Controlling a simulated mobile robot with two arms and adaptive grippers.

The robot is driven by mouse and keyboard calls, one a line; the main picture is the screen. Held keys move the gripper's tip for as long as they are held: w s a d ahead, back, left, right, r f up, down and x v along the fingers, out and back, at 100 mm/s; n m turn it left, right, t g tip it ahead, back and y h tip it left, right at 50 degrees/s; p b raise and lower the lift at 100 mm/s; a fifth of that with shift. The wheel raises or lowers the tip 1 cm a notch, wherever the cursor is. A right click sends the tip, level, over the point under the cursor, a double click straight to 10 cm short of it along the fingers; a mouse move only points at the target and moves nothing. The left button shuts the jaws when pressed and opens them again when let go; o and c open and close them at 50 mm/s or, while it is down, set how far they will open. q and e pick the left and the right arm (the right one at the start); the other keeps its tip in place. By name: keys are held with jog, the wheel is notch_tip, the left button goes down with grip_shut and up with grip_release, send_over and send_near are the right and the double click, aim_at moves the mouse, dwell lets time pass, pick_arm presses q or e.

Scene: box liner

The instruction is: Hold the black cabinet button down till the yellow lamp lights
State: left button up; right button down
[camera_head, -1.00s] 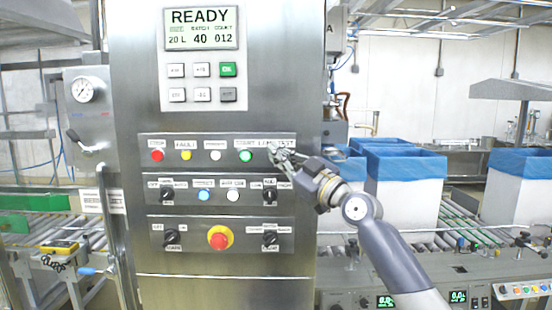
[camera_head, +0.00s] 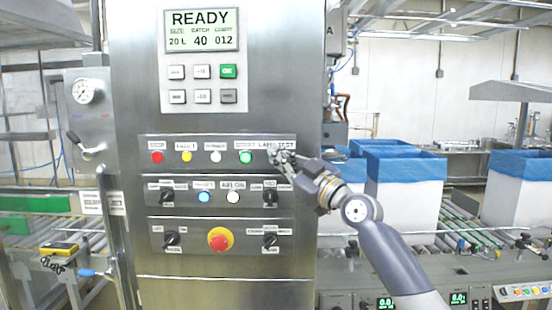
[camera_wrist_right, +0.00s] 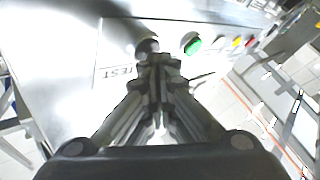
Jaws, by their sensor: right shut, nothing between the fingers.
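The cabinet's upper button strip (camera_head: 170,143) carries a yellow lamp (camera_head: 186,157) under the FAULT label; I cannot tell whether it is lit. My right gripper (camera_head: 275,156) is shut and empty, with its fingertips at the strip's right end, just below the LAMP TEST label. The black button is hidden behind the fingertips in the head view. In the right wrist view a dark round button (camera_wrist_right: 147,46) shows right at the tips of the right gripper (camera_wrist_right: 157,60). I cannot tell whether it is pressed in. My left gripper is not in view.
A green button (camera_head: 246,157) sits close left of my fingertips, with a white one (camera_head: 216,157) and a red one (camera_head: 157,157) further left. Selector switches and a red emergency stop (camera_head: 219,239) lie below. Blue-lined boxes (camera_head: 405,185) stand on the conveyor at right.

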jog(key=shift+s+p, duration=0.5)
jog(key=shift+s, duration=0.2)
jog(key=s+p, duration=0.4)
jog(key=s, duration=0.1)
